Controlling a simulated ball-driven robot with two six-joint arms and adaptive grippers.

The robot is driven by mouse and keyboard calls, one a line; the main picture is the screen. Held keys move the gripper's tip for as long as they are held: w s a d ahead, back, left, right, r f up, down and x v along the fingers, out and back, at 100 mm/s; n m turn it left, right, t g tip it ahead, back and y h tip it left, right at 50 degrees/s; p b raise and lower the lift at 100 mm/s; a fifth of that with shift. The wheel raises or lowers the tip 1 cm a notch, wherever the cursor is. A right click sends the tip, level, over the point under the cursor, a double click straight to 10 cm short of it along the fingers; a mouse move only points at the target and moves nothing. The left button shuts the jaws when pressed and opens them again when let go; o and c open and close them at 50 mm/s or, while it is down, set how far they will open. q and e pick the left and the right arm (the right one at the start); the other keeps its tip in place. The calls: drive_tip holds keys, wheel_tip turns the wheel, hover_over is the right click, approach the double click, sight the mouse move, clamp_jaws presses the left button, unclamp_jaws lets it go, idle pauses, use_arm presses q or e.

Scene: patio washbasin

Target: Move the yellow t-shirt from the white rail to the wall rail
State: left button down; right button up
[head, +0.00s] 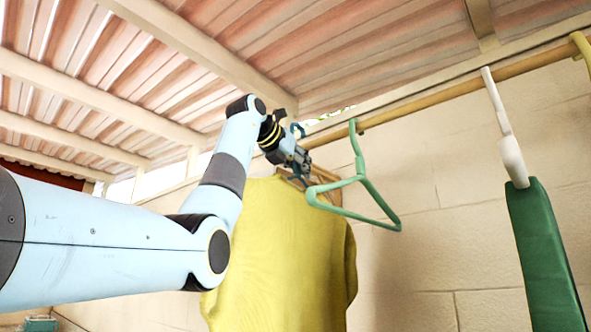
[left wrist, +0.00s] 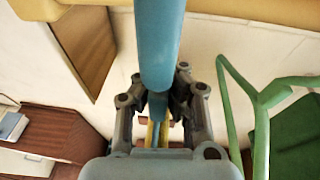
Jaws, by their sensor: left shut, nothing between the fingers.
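The yellow t-shirt (head: 280,245) hangs below my left gripper (head: 302,168) in the head view, beside the wall. Part of a brown hanger (head: 325,180) shows at its shoulders. A blue hook (head: 297,129) rises just above the gripper. In the left wrist view, a blue bar (left wrist: 158,45) runs down in front of the gripper (left wrist: 158,108) and hides part of the fingers. The gripper is shut with nothing held. The wall rail (head: 440,98) runs along the wall at the upper right. I cannot tell whether the blue hook rests on it. My right gripper is out of view.
A green hanger (head: 358,180) hangs empty on the wall rail, close to the right of my left gripper. Farther right, a green garment (head: 545,255) hangs from a white hanger (head: 505,130). The wall between them is bare. Roof beams (head: 190,40) cross overhead.

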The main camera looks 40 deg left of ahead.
use_arm(q)
drive_tip(key=shift+d+r, duration=0.15)
drive_tip(key=shift+w+d, duration=0.1)
drive_tip(key=shift+w, duration=2.1)
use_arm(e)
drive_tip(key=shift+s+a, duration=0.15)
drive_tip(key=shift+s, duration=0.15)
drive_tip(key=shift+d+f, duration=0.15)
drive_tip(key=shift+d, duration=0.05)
use_arm(q)
drive_tip(key=shift+f, duration=0.3)
drive_tip(key=shift+f+b, duration=0.85)
drive_tip(key=shift+f, duration=0.2)
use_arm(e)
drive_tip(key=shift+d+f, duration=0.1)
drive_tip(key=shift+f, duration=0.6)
use_arm(q)
drive_tip(key=c, duration=2.1)
unclamp_jaws()
